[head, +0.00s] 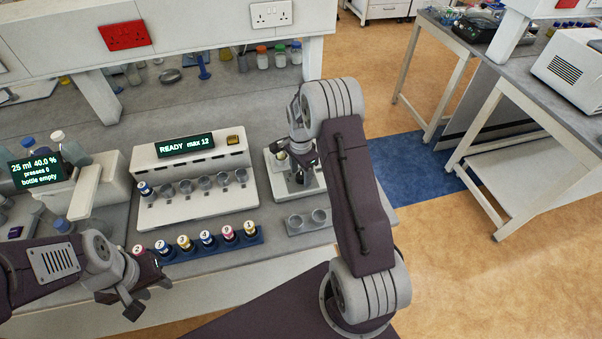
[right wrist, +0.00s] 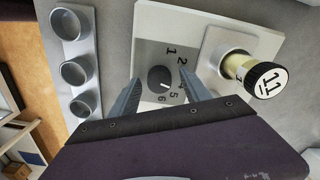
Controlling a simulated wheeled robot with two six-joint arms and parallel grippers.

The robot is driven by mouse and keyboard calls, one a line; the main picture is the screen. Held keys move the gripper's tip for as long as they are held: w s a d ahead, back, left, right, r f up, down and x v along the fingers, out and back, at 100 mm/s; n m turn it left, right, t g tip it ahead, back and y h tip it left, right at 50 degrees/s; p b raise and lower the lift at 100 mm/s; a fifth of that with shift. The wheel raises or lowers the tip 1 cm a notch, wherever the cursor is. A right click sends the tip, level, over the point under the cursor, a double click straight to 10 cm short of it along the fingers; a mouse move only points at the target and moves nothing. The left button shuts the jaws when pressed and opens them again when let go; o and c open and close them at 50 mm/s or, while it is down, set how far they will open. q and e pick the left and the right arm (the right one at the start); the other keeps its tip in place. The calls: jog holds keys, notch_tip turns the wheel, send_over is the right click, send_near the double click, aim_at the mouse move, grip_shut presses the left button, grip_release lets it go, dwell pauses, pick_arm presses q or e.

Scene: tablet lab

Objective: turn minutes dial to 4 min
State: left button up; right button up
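The minutes dial (right wrist: 160,78) is a round dark knob on a grey plate with printed numbers; a short pale mark on it appears to point towards 5 or 6. The 4 is partly hidden by a finger. My right gripper (right wrist: 158,82) is open, with one finger on each side of the knob; I cannot tell whether they touch it. In the head view my right gripper (head: 302,166) is over the white device (head: 272,180) and hides the dial. My left gripper (head: 146,294) is open and empty at the bench's front edge.
A capped vial marked 11 (right wrist: 262,80) stands in a holder right beside the dial. A grey block with empty cups (right wrist: 77,72) lies beside the device. A white READY machine (head: 190,185) and a blue rack of numbered vials (head: 255,238) stand to the left.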

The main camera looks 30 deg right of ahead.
aim_at(301, 175)
notch_tip(301, 175, up, 9)
jog(key=b, duration=0.1)
dwell(0.4)
